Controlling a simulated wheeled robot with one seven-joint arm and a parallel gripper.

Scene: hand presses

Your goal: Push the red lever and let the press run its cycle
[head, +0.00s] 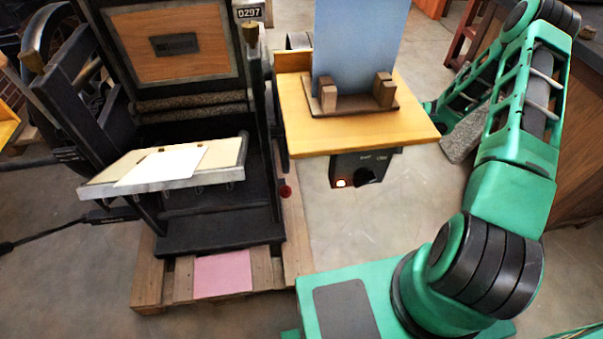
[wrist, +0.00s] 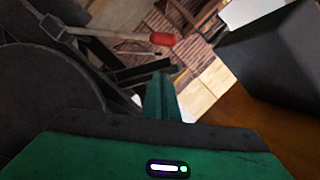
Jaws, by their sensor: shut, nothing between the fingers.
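The lever's red grip (wrist: 163,39) shows in the wrist view at the upper middle, on the end of a grey bar that runs in from the upper left. My gripper (wrist: 162,80) shows below it as green fingers closed together, with nothing between them. In the picture a gap separates the fingers from the red grip; how far apart they are in depth I cannot tell. The press (head: 215,225) stands at the left in the head view, its pale bed tilted with a white sheet (head: 165,166) on it. A small red round part (head: 285,191) shows at its right side; whether it belongs to the lever is unclear. My gripper is outside the head view.
A wooden table (head: 355,132) beside the press bears an upright blue-grey board (head: 357,40). Under it is a dark control box (head: 347,170) with a lit orange lamp. A pink sheet (head: 222,273) lies at the pallet's front. Large dark bodies flank the fingers in the wrist view.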

